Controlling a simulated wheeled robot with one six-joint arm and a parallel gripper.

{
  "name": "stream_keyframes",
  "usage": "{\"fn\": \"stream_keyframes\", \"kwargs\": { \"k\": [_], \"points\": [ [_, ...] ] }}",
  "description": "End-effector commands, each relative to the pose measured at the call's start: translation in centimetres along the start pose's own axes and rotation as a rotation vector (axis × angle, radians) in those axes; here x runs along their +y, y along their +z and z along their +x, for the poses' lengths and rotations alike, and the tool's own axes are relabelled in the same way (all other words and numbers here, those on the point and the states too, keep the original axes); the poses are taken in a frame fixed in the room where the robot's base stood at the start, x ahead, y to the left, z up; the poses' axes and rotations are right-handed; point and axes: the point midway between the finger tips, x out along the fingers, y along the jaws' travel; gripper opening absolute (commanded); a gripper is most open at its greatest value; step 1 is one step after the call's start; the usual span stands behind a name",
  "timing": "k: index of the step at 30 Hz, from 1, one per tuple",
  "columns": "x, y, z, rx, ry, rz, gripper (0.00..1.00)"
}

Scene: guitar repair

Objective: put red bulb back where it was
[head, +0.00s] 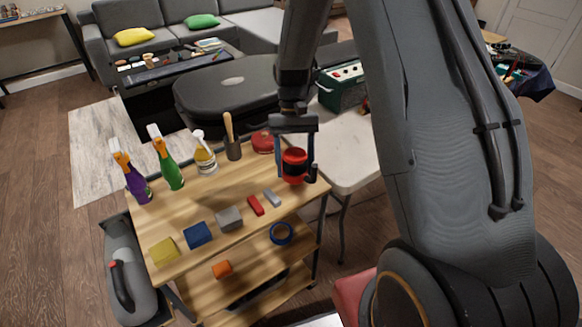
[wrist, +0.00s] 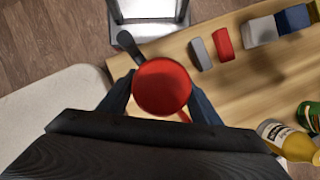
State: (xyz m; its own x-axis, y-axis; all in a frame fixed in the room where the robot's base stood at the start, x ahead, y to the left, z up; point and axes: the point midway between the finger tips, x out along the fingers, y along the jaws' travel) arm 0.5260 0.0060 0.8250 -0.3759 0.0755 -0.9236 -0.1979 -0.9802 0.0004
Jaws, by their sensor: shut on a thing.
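The red bulb (head: 295,160), red with a dark band, is between the fingers of my gripper (head: 295,174) at the right end of the wooden cart top (head: 193,221). In the wrist view its round red face (wrist: 162,86) sits between the two fingers of my gripper (wrist: 161,92), which is shut on it. I cannot tell whether its lower end touches the cart top. A short dark piece (head: 312,172) stands beside it, and a dark rounded handle shape (wrist: 130,45) shows next to it in the wrist view.
A red round item (head: 263,141) and a dark cup with a wooden handle (head: 232,148) stand left of my gripper. Red (head: 256,206) and grey (head: 271,197) small blocks lie in front. Spray bottles (head: 135,182) stand at the left. A white table (head: 345,150) is behind.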

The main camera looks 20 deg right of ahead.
Motion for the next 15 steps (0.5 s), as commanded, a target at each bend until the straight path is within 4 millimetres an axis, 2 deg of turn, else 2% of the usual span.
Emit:
{"fn": "stream_keyframes", "kwargs": {
  "k": [8, 12, 15],
  "points": [
    [-1.1, 1.2, -3.9, 0.001, -0.347, 0.834, 0.25],
    [-0.7, 1.4, -5.9, 0.0, -0.52, 1.252, 0.25],
    [-0.2, 1.4, -7.0, -0.001, -0.61, 1.471, 0.25]
  ]
}}
